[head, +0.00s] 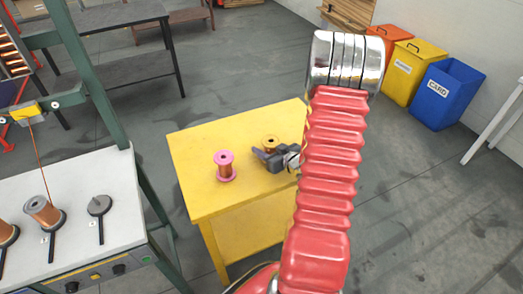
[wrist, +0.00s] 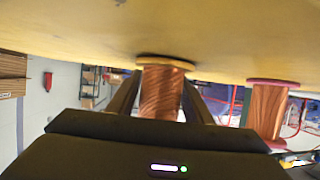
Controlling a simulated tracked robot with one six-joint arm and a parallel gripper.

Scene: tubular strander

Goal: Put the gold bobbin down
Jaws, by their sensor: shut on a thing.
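The gold bobbin (head: 270,141) is at the yellow table's far right part in the head view, mostly hidden behind my gripper (head: 267,157). In the wrist view, the gold bobbin (wrist: 162,92) shows copper wire and a gold flange, and it sits between the two fingers of my gripper (wrist: 160,105). The fingers are shut on it. The gold flange is at or very close to the yellow table top (wrist: 90,35); I cannot tell whether it touches. The wrist view appears upside down.
A pink-flanged bobbin (head: 225,166) stands on the yellow table (head: 205,205), left of my gripper; it also shows in the wrist view (wrist: 268,108). The table's front and left parts are bare. A white bench (head: 110,220) with bobbins on it stands at the left.

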